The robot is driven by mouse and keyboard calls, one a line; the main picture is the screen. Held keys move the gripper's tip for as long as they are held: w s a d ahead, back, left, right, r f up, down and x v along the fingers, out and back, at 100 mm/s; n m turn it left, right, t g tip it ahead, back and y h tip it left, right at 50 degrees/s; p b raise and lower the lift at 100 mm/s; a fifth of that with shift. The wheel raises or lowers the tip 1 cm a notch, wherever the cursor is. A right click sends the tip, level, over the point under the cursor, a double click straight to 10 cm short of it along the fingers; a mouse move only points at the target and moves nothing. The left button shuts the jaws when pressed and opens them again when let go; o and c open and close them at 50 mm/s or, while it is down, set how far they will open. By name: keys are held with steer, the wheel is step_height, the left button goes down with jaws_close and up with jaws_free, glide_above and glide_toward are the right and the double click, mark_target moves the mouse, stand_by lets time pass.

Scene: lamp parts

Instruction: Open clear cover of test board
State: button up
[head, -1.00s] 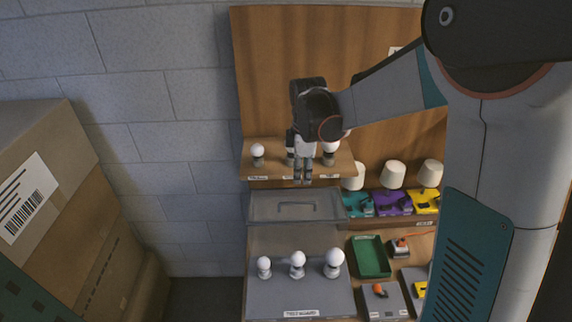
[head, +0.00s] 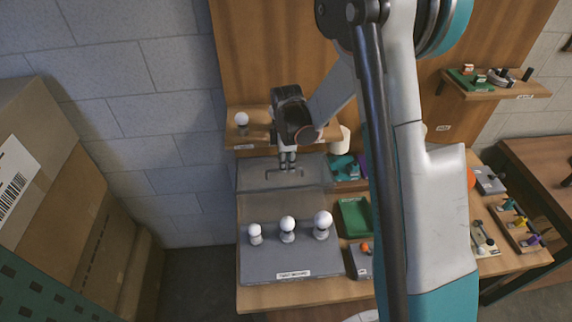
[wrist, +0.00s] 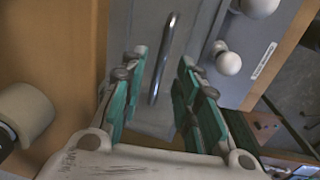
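The grey test board (head: 291,273) lies on the wooden table and carries white bulbs (head: 288,223) in a row. Its clear cover (head: 250,178) shows as a see-through grey panel with a bar handle (head: 296,175) at the board's far side; I cannot tell its exact tilt. My gripper (head: 287,163) is at the handle, pointing down. In the wrist view, my gripper (wrist: 162,62) is open, with teal-padded fingers on either side of the metal handle (wrist: 163,58). A gap shows on both sides, so the fingers are not closed on it.
A wooden shelf (head: 244,138) with a bulb stands just behind my gripper. A green tray (head: 354,217) and a teal lamp stand (head: 343,168) sit right of the board. Cardboard boxes (head: 84,225) stand at the left. My arm hides part of the table.

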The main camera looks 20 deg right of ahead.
steer(key=shift+f, duration=1)
jaws_close()
